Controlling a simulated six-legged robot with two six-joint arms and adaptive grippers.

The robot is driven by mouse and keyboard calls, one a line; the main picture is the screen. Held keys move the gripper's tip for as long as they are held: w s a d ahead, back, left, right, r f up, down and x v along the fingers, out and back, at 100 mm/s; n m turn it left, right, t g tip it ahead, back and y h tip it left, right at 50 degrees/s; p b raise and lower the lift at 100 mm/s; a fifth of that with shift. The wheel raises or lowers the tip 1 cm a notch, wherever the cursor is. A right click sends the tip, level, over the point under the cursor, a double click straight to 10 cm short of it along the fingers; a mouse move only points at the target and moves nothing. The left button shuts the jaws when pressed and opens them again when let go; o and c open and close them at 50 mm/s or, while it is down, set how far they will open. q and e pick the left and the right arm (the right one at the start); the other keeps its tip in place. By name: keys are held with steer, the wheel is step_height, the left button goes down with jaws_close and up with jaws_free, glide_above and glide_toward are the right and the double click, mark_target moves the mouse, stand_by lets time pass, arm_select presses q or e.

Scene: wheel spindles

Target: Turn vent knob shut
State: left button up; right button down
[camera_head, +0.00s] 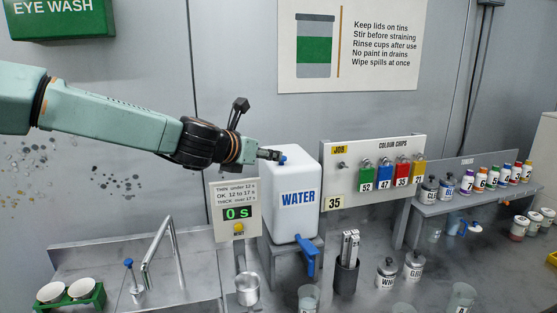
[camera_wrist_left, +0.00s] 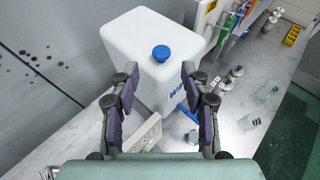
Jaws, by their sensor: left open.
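The blue vent knob (camera_wrist_left: 161,53) sits on top of the white water container (camera_wrist_left: 150,28) in the left wrist view. In the head view the vent knob (camera_head: 282,160) shows as a small blue spot, partly hidden by the gripper. The container (camera_head: 297,180) is labelled WATER and has a blue tap (camera_head: 307,250) low on its front. My left gripper (camera_head: 270,154) is at the container's top, beside the knob in the picture. In the wrist view its fingers (camera_wrist_left: 159,80) are spread and empty, and the knob appears beyond and between them. Contact cannot be told. My right gripper is not in view.
A timer sign reading 0 s (camera_head: 238,214) stands left of the container. A colour chips board (camera_head: 365,175) stands close on its right. A metal cup (camera_head: 247,290), a faucet (camera_head: 160,245) and several tins and cups occupy the bench.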

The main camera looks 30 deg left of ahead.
mark_target(276, 168)
arm_select(q)
steer(key=b+x, duration=0.1)
steer(key=x, duration=0.1)
steer(key=b+x, duration=0.2)
steer(key=x, duration=0.1)
steer(key=shift+w+d+f, duration=0.1)
steer(key=shift+f, duration=0.25)
steer(key=shift+w+f+b, duration=0.1)
steer(key=shift+w+b, duration=0.25)
steer(key=shift+b, duration=0.05)
steer(key=shift+s+r, duration=0.1)
steer(key=shift+r, duration=0.15)
steer(key=shift+w+f, duration=0.15)
steer(key=shift+w, duration=0.2)
steer(key=shift+w+f, duration=0.1)
steer(key=shift+w, duration=0.1)
steer(key=shift+c, duration=1.3)
steer(key=shift+s, duration=0.3)
steer(key=c, duration=0.3)
steer(key=shift+r, duration=0.2)
jaws_close()
